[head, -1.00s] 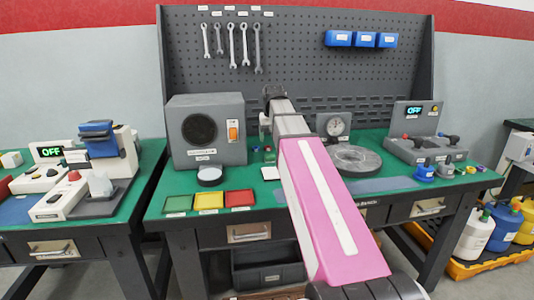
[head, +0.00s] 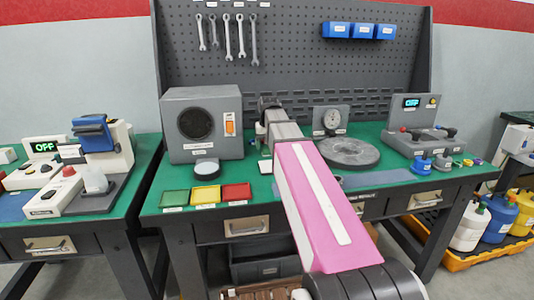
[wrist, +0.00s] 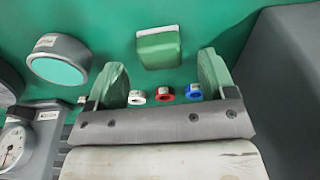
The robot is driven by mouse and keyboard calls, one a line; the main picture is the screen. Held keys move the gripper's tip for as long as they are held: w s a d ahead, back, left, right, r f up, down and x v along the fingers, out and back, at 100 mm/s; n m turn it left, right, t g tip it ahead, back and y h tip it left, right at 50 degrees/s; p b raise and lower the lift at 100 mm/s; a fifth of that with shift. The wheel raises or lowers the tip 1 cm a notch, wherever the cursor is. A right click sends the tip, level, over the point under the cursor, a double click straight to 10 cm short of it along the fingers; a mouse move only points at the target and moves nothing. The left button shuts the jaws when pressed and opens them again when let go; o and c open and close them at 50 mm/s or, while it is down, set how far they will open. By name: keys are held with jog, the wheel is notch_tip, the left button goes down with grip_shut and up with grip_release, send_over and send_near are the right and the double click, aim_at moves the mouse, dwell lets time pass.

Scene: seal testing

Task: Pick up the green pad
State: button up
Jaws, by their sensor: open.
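The green pad (wrist: 160,47) is a small, block-like green piece with a white label on its edge. It lies on the green bench top in the wrist view, just beyond and between my fingertips. My gripper (wrist: 163,63) is open, with green-faced fingers on either side and nothing between them. A gap shows between the fingers and the pad. In the head view my arm covers that part of the bench, and I cannot make out the pad or fingertips.
White (wrist: 137,97), red (wrist: 165,92) and blue (wrist: 194,91) rings lie near my fingers. A round teal-topped grey piece (wrist: 58,62) is at left. A grey speaker box (head: 202,125) and gauge (head: 332,121) flank my arm. Coloured trays (head: 206,195) sit at the front edge.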

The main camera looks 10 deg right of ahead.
aim_at(267, 149)
jog(key=shift+w+f, duration=0.15)
jog(key=shift+f, duration=0.6)
jog(key=shift+w+f, duration=0.1)
jog(key=shift+f, duration=0.6)
jog(key=c, duration=1)
notch_tip(267, 149, up, 10)
jog(key=shift+r, duration=0.1)
jog(key=shift+o, duration=0.3)
